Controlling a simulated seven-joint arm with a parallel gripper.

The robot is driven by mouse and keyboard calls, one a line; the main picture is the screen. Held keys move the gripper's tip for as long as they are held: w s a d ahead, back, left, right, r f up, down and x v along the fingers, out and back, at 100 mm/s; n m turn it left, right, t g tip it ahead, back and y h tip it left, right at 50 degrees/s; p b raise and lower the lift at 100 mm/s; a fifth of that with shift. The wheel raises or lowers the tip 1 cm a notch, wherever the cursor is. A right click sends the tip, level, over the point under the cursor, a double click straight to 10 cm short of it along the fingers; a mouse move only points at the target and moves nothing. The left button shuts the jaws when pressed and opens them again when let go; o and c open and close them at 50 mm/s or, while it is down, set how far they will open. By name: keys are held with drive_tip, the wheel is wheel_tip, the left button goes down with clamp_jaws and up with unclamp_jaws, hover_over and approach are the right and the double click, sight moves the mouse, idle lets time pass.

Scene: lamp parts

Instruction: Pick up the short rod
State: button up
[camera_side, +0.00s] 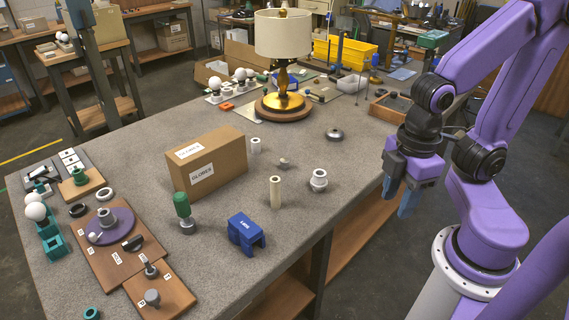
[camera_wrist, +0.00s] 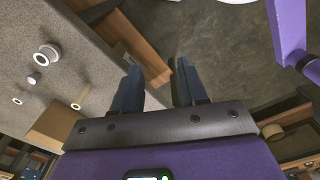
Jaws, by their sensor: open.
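Two plain upright cylinders stand on the grey worktable. One is a cream rod (camera_side: 275,192) near the middle front; the other is a shorter white cylinder (camera_side: 256,145) beside the cardboard box. I cannot tell for sure which one is the short rod. In the wrist view, a pale cylinder (camera_wrist: 80,97) that looks like the cream rod shows left of my fingers. My gripper (camera_side: 399,196) is open and empty, pointing down beyond the table's right edge, well to the right of both cylinders. Its two fingers also show apart in the wrist view (camera_wrist: 157,78).
A white collar (camera_side: 319,179) and a small knob (camera_side: 283,163) stand near the cream rod. A blue block (camera_side: 246,233), a green-handled tool (camera_side: 183,212) and a cardboard box (camera_side: 207,163) are around it. A lamp (camera_side: 283,60) stands behind. The table's right edge lies between gripper and parts.

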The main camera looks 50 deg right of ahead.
drive_tip(key=shift+o, duration=0.3)
drive_tip(key=o, duration=0.3)
